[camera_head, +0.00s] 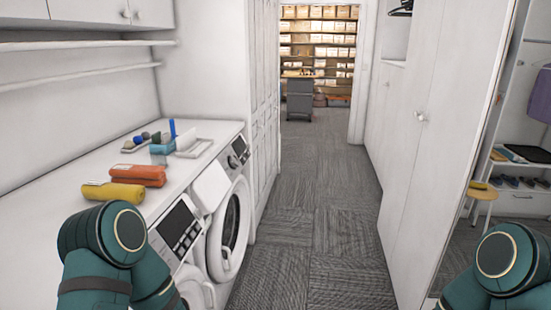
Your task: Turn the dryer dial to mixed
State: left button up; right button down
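Two white front-loading machines stand side by side under the white counter on the left. The far machine (213,187) has a dark round door (231,222) and a dark control panel (239,150). The near machine (165,252) has a dark panel (180,228) facing the aisle. I cannot tell which is the dryer, and the dial and its setting are too small to make out. My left arm rises at the lower left, beside the near machine, and my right arm shows at the lower right. Neither gripper is in view.
Rolled orange and yellow towels (137,174) (113,191), a white tray (195,148) and small bottles lie on the counter (60,210). White cabinets (430,130) line the right. The grey carpet aisle (318,215) is clear to a doorway with shelves (325,40).

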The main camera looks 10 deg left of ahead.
aim_at(234, 161)
jog(key=i, duration=1.5)
jog(key=i+u, duration=0.1)
jog(key=i, duration=0.6)
jog(key=i+l+u, duration=0.15)
jog(key=i, duration=0.55)
jog(key=u, duration=0.3)
jog(key=i+l, duration=0.05)
